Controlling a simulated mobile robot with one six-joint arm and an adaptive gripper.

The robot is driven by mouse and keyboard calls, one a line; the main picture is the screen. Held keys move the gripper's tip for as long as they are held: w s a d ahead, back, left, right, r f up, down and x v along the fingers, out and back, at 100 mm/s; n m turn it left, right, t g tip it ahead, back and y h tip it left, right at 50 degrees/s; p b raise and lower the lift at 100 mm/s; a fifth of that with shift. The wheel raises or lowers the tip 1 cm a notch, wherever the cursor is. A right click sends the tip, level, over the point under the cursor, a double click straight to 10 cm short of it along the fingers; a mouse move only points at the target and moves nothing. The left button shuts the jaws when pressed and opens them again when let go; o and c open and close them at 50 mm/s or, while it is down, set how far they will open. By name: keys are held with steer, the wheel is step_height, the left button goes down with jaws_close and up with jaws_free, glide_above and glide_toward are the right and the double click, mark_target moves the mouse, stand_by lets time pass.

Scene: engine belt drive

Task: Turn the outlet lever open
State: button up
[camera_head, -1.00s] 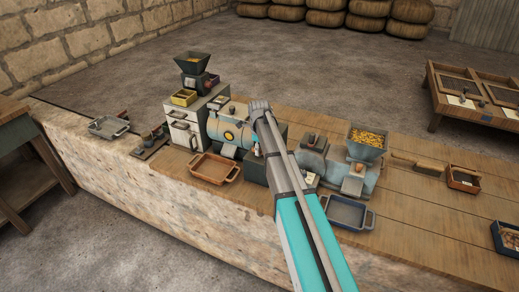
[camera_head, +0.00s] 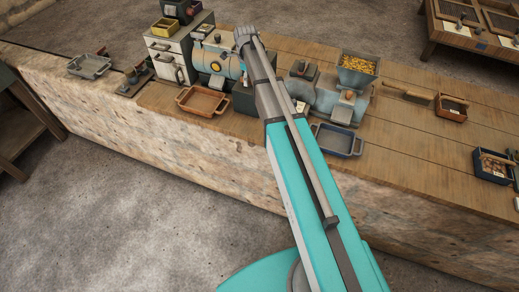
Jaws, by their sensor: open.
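I cannot make out the outlet lever for certain. A blue-grey machine (camera_head: 327,92) with a hopper of yellow grain (camera_head: 358,65) stands on the bench, with a small brown part (camera_head: 347,95) at its front. My gripper (camera_head: 244,33) is at the far end of my arm, in front of the tank's right part in the picture. It is open, but its fingers show small and unclear. My arm hides part of the bench between the tank and the grain machine.
An empty blue tray (camera_head: 339,141) lies in front of the grain machine, and a brown tray (camera_head: 202,101) in front of the tank. A white cabinet (camera_head: 170,55) stands left of the tank. A brush (camera_head: 408,94) and small boxes lie at right. The front right of the bench is mostly clear.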

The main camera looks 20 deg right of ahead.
steer(key=n, duration=0.7)
steer(key=shift+n, duration=0.4)
steer(key=n, duration=0.3)
steer(key=shift+n, duration=0.3)
steer(key=n, duration=0.4)
step_height(320, 180, up, 14)
steer(key=p, duration=1.4)
steer(key=s+a+f+n+b, duration=0.2)
steer(key=s+f+n+b, duration=0.2)
steer(key=s+f+b, duration=0.7)
steer(key=s+a+f+n+b, duration=0.1)
steer(key=s+f+n+b, duration=0.3)
steer(key=s, duration=1.4)
step_height(320, 180, down, 10)
steer(key=b, duration=1)
steer(key=shift+w, duration=0.25)
steer(key=shift+a, duration=0.1)
